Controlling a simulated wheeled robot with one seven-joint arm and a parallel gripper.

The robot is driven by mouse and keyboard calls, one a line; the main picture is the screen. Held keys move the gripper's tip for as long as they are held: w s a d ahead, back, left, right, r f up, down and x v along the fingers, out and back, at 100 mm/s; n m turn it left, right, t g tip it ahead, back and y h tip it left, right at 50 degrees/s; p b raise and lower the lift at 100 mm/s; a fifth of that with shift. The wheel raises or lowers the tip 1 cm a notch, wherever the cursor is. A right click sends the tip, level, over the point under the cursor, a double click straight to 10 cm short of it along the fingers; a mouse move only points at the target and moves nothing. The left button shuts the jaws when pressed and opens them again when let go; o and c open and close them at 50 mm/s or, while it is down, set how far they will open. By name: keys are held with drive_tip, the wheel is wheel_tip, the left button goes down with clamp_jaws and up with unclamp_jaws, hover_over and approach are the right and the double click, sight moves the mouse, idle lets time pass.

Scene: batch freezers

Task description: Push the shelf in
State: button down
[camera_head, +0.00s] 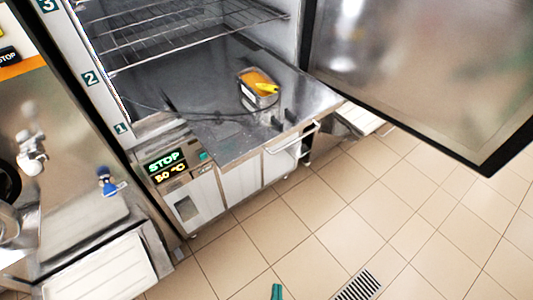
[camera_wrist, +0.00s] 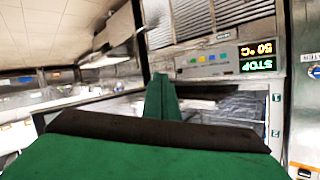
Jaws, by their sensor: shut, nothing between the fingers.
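The shelf (camera_head: 185,32) is a wire rack inside the open freezer cabinet, above its metal floor, at the top of the head view. Its front bar runs across the opening between the "2" and "3" labels; I cannot tell how far out it sits. My gripper (camera_head: 277,291) shows only as a small green tip at the bottom of the head view, in front of the cabinet and well apart from the shelf. In the wrist view, my gripper (camera_wrist: 161,78) has its green fingers together and empty, pointing toward the cabinet front. The shelf is not clearly visible there.
The cabinet door (camera_head: 420,70) stands open at right. A container with orange contents (camera_head: 258,82) sits on the cabinet floor (camera_head: 200,105). The control panel (camera_head: 167,167) shows "STOP" and is below the opening. Another machine (camera_head: 75,190) stands left. Tiled floor (camera_head: 330,220) is clear.

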drive_tip(key=w+d+f+m+y, duration=0.1)
drive_tip(key=w+f+m, duration=0.15)
drive_tip(key=w, duration=0.25)
drive_tip(key=w+d+f+m, duration=0.1)
drive_tip(key=w+m, duration=0.2)
drive_tip(key=w, duration=0.2)
drive_tip(key=m+y, duration=0.1)
drive_tip(key=y, duration=1)
approach(253, 153)
drive_tip(key=x, duration=0.6)
drive_tip(key=shift+w+a, duration=0.1)
drive_tip(key=shift+a, duration=0.15)
drive_tip(key=shift+w, duration=0.15)
